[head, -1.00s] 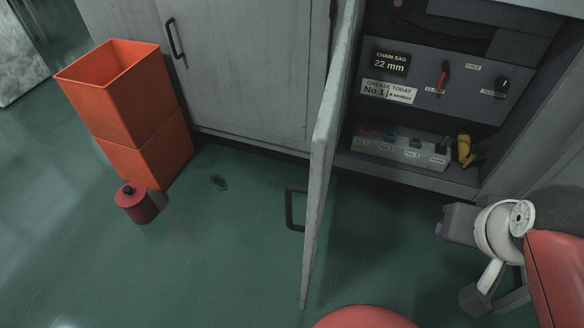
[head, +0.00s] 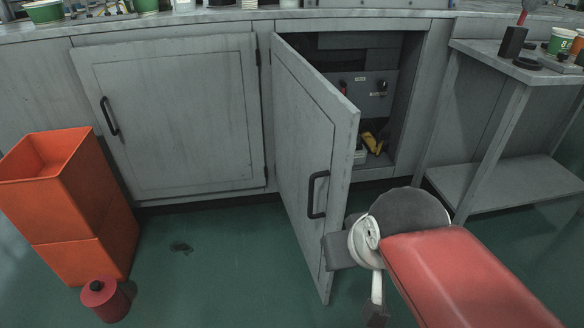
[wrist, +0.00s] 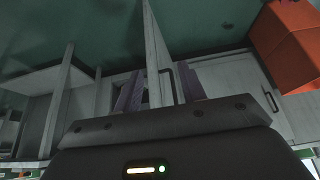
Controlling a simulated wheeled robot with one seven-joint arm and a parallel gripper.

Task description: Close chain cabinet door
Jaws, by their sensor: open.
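The grey chain cabinet door (head: 312,150) stands open, hinged on its left and swung out toward me. Its black handle (head: 318,195) is near its free edge. Inside the cabinet (head: 375,100) are a dark panel with knobs and a yellow item. My gripper (head: 329,248) is close to the lower free edge of the door, below the handle; the head view does not show clearly whether they touch. In the wrist view my gripper (wrist: 158,82) is open, its purple fingers apart, with the door (wrist: 158,35) and handle showing beyond and between them.
A closed cabinet door (head: 180,120) is left of the open one. Orange bins (head: 75,220) and a red canister (head: 105,300) stand on the floor at left. A grey side table (head: 500,180) stands at right. Floor between bins and door is mostly clear.

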